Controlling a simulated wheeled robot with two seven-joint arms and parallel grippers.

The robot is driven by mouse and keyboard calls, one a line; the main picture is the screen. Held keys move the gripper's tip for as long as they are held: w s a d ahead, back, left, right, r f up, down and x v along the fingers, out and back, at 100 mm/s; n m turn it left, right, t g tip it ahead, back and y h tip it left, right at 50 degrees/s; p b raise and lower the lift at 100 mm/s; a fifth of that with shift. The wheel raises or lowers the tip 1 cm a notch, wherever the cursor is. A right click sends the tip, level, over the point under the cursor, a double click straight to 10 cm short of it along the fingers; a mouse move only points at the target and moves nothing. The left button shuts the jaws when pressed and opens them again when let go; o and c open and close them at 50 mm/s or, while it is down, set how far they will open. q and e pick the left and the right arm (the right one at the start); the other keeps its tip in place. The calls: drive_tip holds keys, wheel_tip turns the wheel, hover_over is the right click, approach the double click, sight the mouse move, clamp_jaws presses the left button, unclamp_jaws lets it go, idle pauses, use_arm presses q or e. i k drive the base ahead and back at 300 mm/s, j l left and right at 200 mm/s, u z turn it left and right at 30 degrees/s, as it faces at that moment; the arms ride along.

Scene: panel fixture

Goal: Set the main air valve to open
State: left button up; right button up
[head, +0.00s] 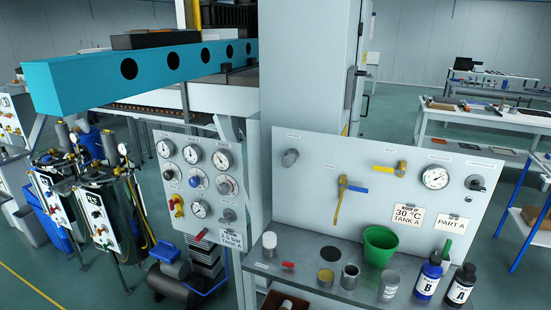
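I cannot tell which fitting is the main air valve, because the small labels are too small to read. On the right panel (320,210), one valve (345,189) has a blue handle pointing right and a long yellow part hanging down. Above and right of it is a yellow-handled valve (388,170). Neither of my grippers is in view.
The shelf (320,284) below the right panel holds a green bucket (380,246), several cups and cans, a blue bottle (428,277) and a black bottle (460,287). A teal beam (140,70) crosses the upper left. Hose-fitted tanks (110,205) stand at left.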

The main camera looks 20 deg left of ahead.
sight(171, 203)
drive_tip(key=u, duration=1.3)
